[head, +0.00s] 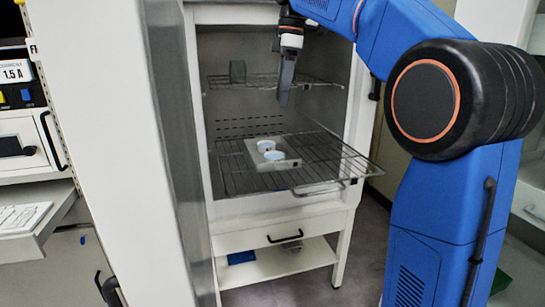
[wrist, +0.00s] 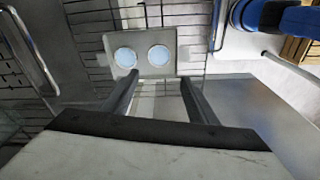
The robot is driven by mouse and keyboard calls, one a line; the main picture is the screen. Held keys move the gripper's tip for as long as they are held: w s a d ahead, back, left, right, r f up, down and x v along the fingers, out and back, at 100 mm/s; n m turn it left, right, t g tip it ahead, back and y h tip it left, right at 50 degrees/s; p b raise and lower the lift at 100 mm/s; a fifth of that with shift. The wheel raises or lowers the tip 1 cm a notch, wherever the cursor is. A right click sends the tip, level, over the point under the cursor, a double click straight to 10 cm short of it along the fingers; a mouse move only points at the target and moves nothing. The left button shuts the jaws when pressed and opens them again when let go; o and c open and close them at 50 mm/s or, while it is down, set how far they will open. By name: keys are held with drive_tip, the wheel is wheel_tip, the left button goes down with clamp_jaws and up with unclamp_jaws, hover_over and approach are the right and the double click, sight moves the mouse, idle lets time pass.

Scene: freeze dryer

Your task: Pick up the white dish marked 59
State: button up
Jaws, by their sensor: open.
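Two small round white dishes with pale blue tops sit side by side in a grey tray (head: 283,164). In the head view one dish (head: 265,146) is farther back and the other (head: 274,155) nearer. In the wrist view they are the left dish (wrist: 125,57) and the right dish (wrist: 158,55), in the tray (wrist: 142,38). No number is readable on either, so I cannot tell which is 59. My gripper (head: 284,97) is above the tray, pointing down, apart from the dishes. In the wrist view my gripper (wrist: 159,77) has its fingers apart with nothing between them.
The tray rests on a wire shelf (head: 335,160) extending out of the open dryer cabinet. A higher wire rack (head: 258,80) holds a small dark green block (head: 237,71). The open door (head: 105,130) stands at the left. A drawer (head: 280,237) is below.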

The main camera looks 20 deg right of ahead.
sight(275, 155)
drive_tip(key=f, duration=0.5)
drive_tip(key=a+f, duration=0.1)
drive_tip(key=f, duration=0.5)
drive_tip(key=a+f, duration=0.1)
drive_tip(key=f, duration=0.5)
drive_tip(key=shift+w+f, duration=0.1)
drive_tip(key=shift+w, duration=0.2)
drive_tip(key=c, duration=0.7)
